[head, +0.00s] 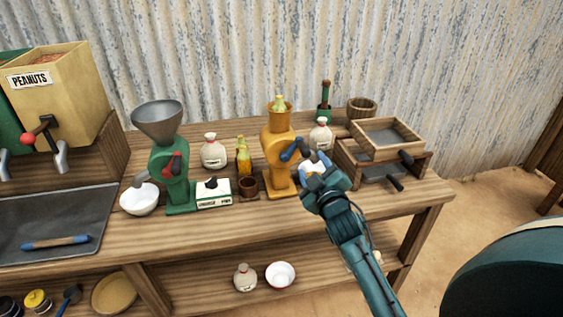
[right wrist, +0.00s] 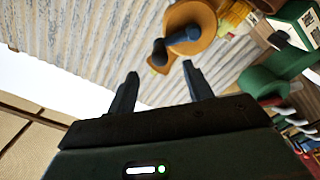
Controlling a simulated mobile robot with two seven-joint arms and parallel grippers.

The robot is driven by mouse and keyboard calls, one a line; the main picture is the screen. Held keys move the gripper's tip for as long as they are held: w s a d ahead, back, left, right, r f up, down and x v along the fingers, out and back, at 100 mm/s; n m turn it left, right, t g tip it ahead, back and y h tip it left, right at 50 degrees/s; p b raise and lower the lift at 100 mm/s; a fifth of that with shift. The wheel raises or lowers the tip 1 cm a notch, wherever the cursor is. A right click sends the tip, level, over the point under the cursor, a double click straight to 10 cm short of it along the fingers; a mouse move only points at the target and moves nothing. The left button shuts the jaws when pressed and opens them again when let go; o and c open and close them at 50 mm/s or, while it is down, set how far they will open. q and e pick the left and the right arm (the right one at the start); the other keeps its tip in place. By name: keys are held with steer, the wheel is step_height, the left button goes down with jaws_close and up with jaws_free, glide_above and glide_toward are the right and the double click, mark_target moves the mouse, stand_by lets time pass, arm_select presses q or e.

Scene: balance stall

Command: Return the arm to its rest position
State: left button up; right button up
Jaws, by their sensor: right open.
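My right gripper (head: 316,168) is in the head view, with its arm coming up from the lower right over the bench front. It is open and nothing shows between its fingers in the right wrist view (right wrist: 158,85). It is just right of the yellow mill (head: 279,152), close to the mill's blue-gripped crank (head: 291,152). The mill and the crank's blue grip (right wrist: 186,38) also show beyond the fingers in the right wrist view. I cannot tell the exact gap to the crank. My left gripper is not in view.
The wooden bench (head: 240,214) holds a green mill (head: 172,168), a white bowl (head: 139,199), cloth sacks (head: 213,152) and sieve boxes (head: 385,139) right of my gripper. A white bowl (head: 281,275) stands on the lower shelf. The floor right of the bench (head: 490,190) is open.

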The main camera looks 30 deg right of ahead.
steer(key=s+a+f+m+g+y, duration=0.1)
steer(key=s+a+f+g+y, duration=0.2)
steer(key=s+a+f, duration=0.6)
steer(key=s+a+f+m+g+y, duration=0.2)
steer(key=s+a+f+g+y, duration=0.2)
steer(key=s+a+f, duration=0.6)
steer(key=s+f, duration=0.3)
steer(key=s, duration=0.3)
steer(key=shift+f+g, duration=0.3)
steer(key=shift+f, duration=0.05)
